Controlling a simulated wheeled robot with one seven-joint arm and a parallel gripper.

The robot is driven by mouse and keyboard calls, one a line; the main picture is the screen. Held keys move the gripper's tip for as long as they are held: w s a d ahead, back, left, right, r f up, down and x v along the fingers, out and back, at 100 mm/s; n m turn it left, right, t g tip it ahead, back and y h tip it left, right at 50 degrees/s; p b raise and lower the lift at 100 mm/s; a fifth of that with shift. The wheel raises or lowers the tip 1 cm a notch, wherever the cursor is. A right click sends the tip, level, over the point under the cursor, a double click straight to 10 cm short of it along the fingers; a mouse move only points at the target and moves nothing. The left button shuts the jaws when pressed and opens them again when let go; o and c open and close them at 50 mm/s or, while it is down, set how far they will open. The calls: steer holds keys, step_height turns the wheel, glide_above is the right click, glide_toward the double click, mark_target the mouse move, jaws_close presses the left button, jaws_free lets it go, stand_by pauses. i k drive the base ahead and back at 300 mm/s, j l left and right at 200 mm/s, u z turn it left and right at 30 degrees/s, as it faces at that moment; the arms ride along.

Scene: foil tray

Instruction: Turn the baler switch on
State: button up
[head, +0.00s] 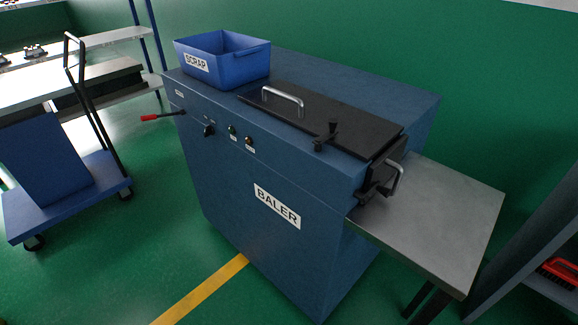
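The baler (278,206) is a blue machine with a white "BALER" label on its front. A black rotary switch (209,130) sits on the upper left of its front face. Its exact setting is too small to read. A green button or lamp (232,131) and a reddish one (249,141) are just right of the switch, with small labels below. A lever with a red grip (150,118) sticks out to the left of the switch. My gripper is not in view.
A blue "SCRAP" bin (222,65) and a closed black lid (340,122) with a silver handle are on top. A grey side table (455,205) adjoins the right end. A blue cart (75,200) stands left. Green floor in front is clear.

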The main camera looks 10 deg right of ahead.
mark_target(208, 130)
steer(key=i+j+u, duration=0.2)
steer(key=i+j, duration=0.35)
steer(key=i+j+u, duration=0.15)
steer(key=i+j, duration=0.3)
steer(key=i+j+u, duration=0.2)
steer(key=i+j, duration=0.15)
steer(key=i, duration=0.35)
